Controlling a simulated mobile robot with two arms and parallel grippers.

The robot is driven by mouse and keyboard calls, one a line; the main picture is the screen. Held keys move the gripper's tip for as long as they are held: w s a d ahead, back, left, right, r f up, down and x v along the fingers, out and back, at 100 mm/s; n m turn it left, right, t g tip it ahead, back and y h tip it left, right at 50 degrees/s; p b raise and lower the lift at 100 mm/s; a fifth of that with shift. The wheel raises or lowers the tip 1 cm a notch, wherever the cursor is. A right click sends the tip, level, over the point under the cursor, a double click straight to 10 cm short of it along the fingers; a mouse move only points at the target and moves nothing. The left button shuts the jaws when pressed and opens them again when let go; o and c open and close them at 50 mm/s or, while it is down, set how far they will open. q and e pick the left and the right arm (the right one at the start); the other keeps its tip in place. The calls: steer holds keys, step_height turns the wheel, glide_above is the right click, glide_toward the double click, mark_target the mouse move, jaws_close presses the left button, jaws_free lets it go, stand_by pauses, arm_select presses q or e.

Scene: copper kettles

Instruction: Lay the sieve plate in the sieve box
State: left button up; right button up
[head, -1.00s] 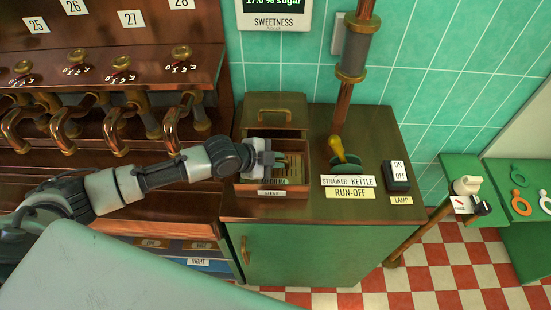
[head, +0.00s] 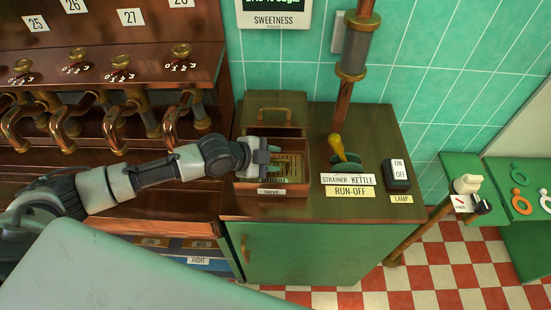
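The sieve box (head: 304,148) is an open wooden box on the copper counter top, with a "SIEVE" label on its front. The sieve plate (head: 293,167), brass-coloured and slotted, lies inside the box with a label along its front edge. My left gripper (head: 276,157) is over the box at the plate's left part. Its fingers are spread apart and appear free of the plate. The gripper hides the plate's left side, so I cannot tell whether it lies fully flat. My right gripper is not in view.
A lidded-looking box part with a brass handle (head: 275,110) stands behind the sieve box. Copper taps (head: 120,125) line the left. The counter's front right is clear.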

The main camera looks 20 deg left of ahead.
arm_select(q)
steer(key=v, duration=0.6)
steer(key=shift+b, duration=0.4)
stand_by(0.8)
